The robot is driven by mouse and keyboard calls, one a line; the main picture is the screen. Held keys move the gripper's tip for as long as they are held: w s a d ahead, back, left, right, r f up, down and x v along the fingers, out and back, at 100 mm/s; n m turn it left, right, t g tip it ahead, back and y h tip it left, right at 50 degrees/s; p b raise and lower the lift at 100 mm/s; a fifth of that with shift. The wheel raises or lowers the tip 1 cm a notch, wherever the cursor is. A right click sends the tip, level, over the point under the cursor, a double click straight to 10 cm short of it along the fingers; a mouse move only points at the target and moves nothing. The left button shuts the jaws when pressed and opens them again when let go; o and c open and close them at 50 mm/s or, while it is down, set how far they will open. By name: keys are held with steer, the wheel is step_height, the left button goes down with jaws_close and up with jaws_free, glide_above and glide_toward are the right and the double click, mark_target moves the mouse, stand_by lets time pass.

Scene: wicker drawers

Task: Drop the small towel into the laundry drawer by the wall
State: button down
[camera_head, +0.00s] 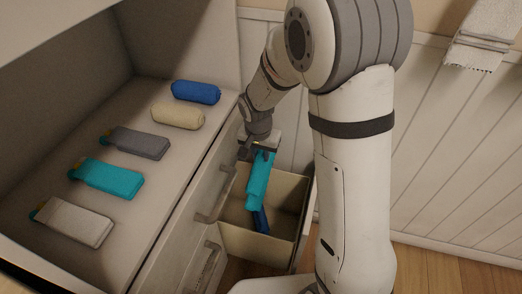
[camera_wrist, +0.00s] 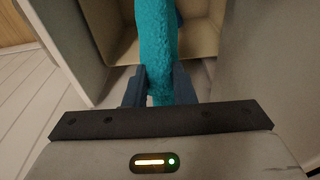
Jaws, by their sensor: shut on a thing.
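A small teal towel (camera_head: 259,177) hangs from my gripper (camera_head: 258,146), which is shut on its upper end. The towel hangs over the open laundry drawer (camera_head: 284,189), a beige-lined bin beside the wall. In the wrist view the towel (camera_wrist: 157,45) is pinched between the two dark fingers of my gripper (camera_wrist: 159,88), with the drawer (camera_wrist: 203,38) beyond it. A dark blue item (camera_head: 261,220) is in the drawer below the towel; its upper part is hidden by the towel.
A pale towel (camera_head: 484,35) hangs on the panelled wall at right. Wooden floor (camera_head: 430,268) is clear at lower right.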

steer(key=shift+f, duration=0.15)
steer(key=c, duration=1.1)
jaws_free()
steer(key=r, duration=0.2)
steer(key=r+p, duration=0.1)
steer(key=r, duration=0.2)
steer(key=s+r+p, duration=0.1)
steer(key=r, duration=0.1)
steer(key=shift+a+r, duration=0.25)
steer(key=shift+r, duration=0.1)
